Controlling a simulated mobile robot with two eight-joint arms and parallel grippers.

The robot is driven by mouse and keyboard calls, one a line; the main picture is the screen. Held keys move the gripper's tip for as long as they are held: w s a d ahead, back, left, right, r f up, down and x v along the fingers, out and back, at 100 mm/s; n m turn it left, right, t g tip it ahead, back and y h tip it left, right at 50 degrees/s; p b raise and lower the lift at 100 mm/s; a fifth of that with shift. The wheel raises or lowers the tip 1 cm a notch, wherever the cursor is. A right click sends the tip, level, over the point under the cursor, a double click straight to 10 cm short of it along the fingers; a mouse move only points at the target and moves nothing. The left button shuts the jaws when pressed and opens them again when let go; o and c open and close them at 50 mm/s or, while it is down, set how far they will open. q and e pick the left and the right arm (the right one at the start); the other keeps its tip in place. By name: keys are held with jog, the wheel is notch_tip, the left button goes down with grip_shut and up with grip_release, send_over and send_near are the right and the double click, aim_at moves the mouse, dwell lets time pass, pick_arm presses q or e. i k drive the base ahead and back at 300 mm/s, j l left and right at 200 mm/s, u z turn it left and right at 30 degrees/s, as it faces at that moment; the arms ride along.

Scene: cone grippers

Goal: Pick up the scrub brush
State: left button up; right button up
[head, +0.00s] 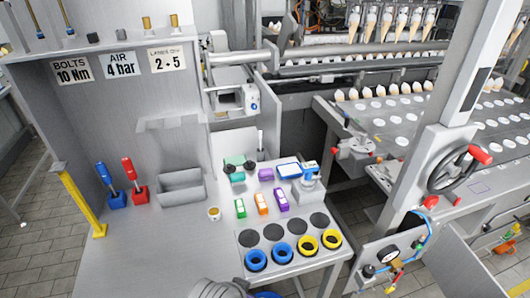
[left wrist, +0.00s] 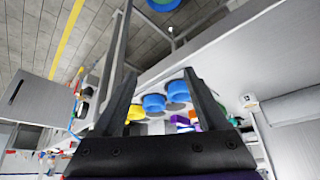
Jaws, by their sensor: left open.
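I cannot tell for sure which item is the scrub brush. Small green (head: 240,208), orange (head: 262,204) and purple (head: 281,200) blocks with pale markings stand in a row on the grey bench (head: 160,250). My left gripper (left wrist: 160,105) is open in the left wrist view, with nothing seen between its two dark fingers. Blue rings and small coloured items show beyond the fingers, apart from them. In the head view a grey rounded part of my arm shows at the bottom edge; its fingers are hidden. My right gripper is in neither view.
Blue rings (head: 256,260) and yellow rings (head: 307,244) lie at the bench's front right. A grey bin (head: 181,187), a small cup (head: 214,213) and blue (head: 117,198) and red (head: 139,194) upright tools stand farther left. The bench's front left is clear.

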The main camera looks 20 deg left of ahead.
aim_at(240, 177)
jog(key=u, duration=1.25)
jog(key=i+j+u, duration=0.2)
jog(key=j+u, duration=0.25)
jog(key=j, duration=0.15)
jog(key=i+j+u, duration=0.2)
